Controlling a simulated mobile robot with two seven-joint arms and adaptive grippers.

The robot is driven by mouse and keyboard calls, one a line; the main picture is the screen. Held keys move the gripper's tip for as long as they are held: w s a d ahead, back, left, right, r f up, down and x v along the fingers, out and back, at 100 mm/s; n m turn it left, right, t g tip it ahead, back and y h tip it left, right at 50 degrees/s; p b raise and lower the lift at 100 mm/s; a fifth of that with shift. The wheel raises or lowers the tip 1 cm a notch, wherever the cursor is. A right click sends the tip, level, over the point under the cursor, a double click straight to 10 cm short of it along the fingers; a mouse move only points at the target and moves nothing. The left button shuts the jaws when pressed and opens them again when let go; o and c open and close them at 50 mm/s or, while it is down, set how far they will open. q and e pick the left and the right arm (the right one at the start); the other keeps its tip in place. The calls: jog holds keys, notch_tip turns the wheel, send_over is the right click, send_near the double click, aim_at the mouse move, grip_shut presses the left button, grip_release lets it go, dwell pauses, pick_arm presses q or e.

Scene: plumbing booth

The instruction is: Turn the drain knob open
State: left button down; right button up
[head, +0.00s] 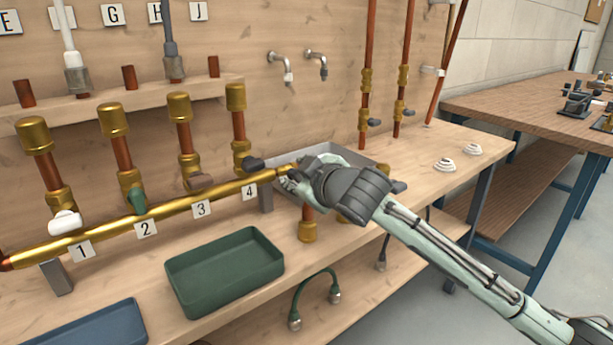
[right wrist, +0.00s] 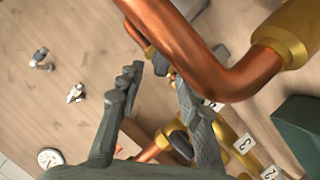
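My right gripper (head: 290,178) is at the right end of the brass manifold pipe (head: 165,211), just past the number 4 label. In the right wrist view its two grey fingers (right wrist: 160,108) are apart. A dark knob (right wrist: 178,142) on a brass and copper fitting shows by the right finger; I cannot tell whether they touch, or whether this is the drain knob. In the head view another dark handle (head: 399,186) shows just right of my wrist. A copper stub with a brass fitting (head: 307,228) hangs below the gripper. My left gripper is out of view.
Valves with white (head: 65,222), green (head: 137,201), brown (head: 200,182) and dark (head: 252,163) handles line the manifold. A green tray (head: 225,270) lies in front of it, a metal basin (head: 318,154) behind. Copper pipes crowd the right wrist view. Bench space at right is mostly clear.

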jog(key=v, duration=1.1)
jog(key=shift+d, duration=0.1)
